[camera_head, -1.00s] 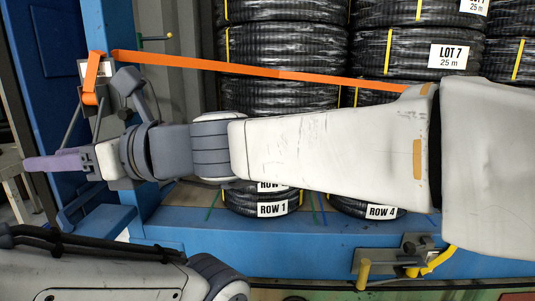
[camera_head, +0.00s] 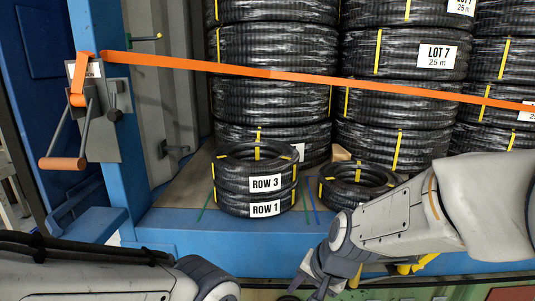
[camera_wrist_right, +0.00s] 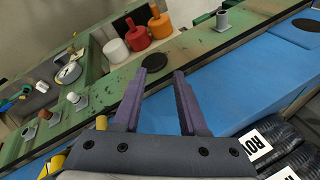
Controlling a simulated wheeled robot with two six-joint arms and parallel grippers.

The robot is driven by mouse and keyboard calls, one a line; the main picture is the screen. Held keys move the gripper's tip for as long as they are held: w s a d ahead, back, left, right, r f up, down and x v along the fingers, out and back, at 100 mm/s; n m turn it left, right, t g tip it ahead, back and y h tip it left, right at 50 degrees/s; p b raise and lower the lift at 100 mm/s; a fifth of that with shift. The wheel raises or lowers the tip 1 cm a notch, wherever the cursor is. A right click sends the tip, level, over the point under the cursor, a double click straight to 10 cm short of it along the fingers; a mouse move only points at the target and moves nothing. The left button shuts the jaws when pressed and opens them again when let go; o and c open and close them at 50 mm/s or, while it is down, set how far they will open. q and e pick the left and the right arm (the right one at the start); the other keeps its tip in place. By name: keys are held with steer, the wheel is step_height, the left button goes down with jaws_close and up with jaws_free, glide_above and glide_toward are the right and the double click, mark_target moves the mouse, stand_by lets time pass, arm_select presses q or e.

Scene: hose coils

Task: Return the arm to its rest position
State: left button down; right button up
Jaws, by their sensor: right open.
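My right arm (camera_head: 400,217) reaches in from the right edge in the head view, bent low in front of the blue sill. Its wrist points down near the bottom edge, where the fingers are hard to make out. In the right wrist view my right gripper (camera_wrist_right: 161,74) has its two purple fingers apart with nothing between them. It hangs over a green bench edge and a blue surface. My left arm shows at the lower left in the head view; its gripper is outside the frame.
Small coils marked ROW 3 (camera_head: 265,184) and ROW 1 (camera_head: 265,208) are stacked left of another small coil (camera_head: 352,185). An orange strap (camera_head: 290,77) crosses tall stacks of black hose.

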steer(key=s+d+f+n+g+h, duration=0.1)
steer(key=s+d+f+n, duration=0.2)
steer(key=d, duration=0.3)
steer(key=s+d+f+n+h, duration=0.2)
steer(key=s+d+f+n, duration=0.1)
steer(key=d, duration=0.2)
steer(key=s+a+f+n+g+y+b, duration=0.1)
steer(key=s+a+f+n+b, duration=0.4)
steer(key=s+a+b, duration=0.6)
steer(key=s+a+n+g, duration=0.1)
steer(key=s+a+n, duration=0.1)
steer(key=shift+a+g+b, duration=0.3)
steer(key=shift+g, duration=0.1)
